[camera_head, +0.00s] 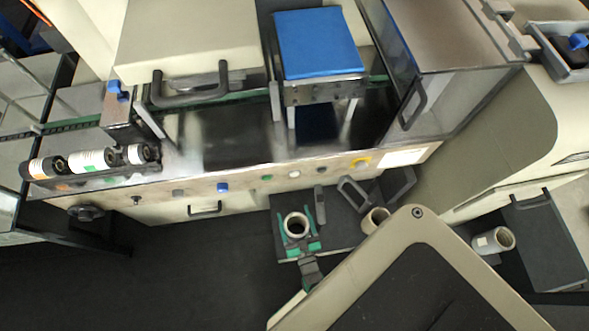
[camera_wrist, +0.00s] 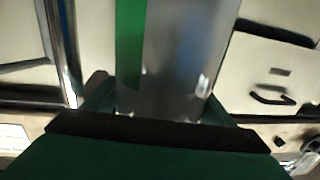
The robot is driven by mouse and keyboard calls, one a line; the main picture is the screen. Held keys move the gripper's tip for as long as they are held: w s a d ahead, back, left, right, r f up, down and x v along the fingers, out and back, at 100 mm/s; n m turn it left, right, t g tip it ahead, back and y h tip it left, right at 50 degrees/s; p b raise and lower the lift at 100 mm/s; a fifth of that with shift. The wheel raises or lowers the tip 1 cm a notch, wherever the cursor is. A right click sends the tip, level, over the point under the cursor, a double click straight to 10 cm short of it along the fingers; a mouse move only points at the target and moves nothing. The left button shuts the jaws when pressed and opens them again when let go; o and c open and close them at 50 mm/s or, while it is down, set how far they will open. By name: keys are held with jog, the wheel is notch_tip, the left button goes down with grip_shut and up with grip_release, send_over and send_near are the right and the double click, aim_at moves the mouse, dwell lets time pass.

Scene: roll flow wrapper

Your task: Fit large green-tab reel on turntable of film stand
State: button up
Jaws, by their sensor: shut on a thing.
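My gripper (camera_head: 297,232) has green fingers and is shut around a pale reel (camera_head: 288,219) with a dark open core, in the lower middle of the head view. The reel's open end faces the camera. In the wrist view, a shiny grey surface with a green strip (camera_wrist: 130,45) stands between the dark jaws (camera_wrist: 160,122); it is blurred. The reel is over or beside a dark tray-like surface (camera_head: 342,232); I cannot tell whether they touch. I cannot pick out the turntable of the film stand for certain.
Smaller rolls (camera_head: 92,161) sit on a rack at the left. The machine's front panel (camera_head: 240,186), with buttons, runs behind. Dark floor (camera_head: 150,280) is clear at lower left.

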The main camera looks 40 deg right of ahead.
aim_at(300, 238)
jog(key=o, duration=2)
jog(key=shift+c, duration=0.2)
jog(key=v, duration=1)
jog(key=shift+s+a, duration=0.15)
jog(key=shift+s, duration=0.2)
jog(key=a+r+n+y, duration=0.1)
jog(key=a+r, duration=0.4)
jog(key=r, duration=0.7)
jog(key=s+a+r+n+y, duration=0.1)
jog(key=a+r+y, duration=0.3)
jog(key=r, duration=0.9)
jog(key=s+a+r+n+g+y, duration=0.1)
jog(key=a+r+n+y, duration=0.1)
jog(key=a+r, duration=0.5)
notch_tip(300, 238, up, 5)
jog(key=shift+a+r+n+y, duration=0.2)
jog(key=shift+r+n+y, duration=0.1)
jog(key=shift+n, duration=0.2)
